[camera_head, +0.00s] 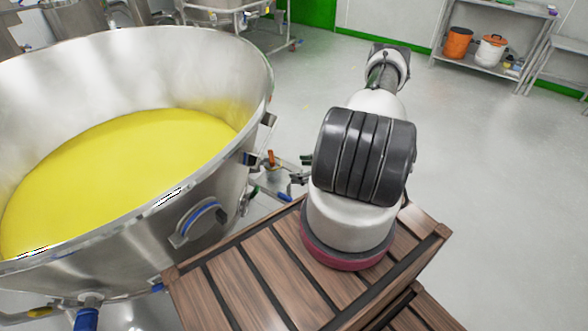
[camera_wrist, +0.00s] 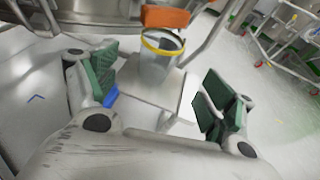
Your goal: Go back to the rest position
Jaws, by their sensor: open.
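My gripper (camera_wrist: 160,84) shows in the wrist view with its two green-padded fingers spread wide apart. It holds nothing. A clear container with a yellow rim (camera_wrist: 160,64) shows between and beyond the fingers, apart from them. It appears to stand on a small pale stand (camera_wrist: 165,97). In the head view my arm rises from the slatted wooden platform and reaches away from the camera.
A large steel vessel (camera_head: 215,70) of yellow material (camera_head: 120,165) stands close on the left, with valves and clamps on its side. A shelf (camera_head: 470,68) holds an orange bucket (camera_head: 457,42) and a white bucket (camera_head: 490,50). The grey floor (camera_head: 500,160) on the right is clear.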

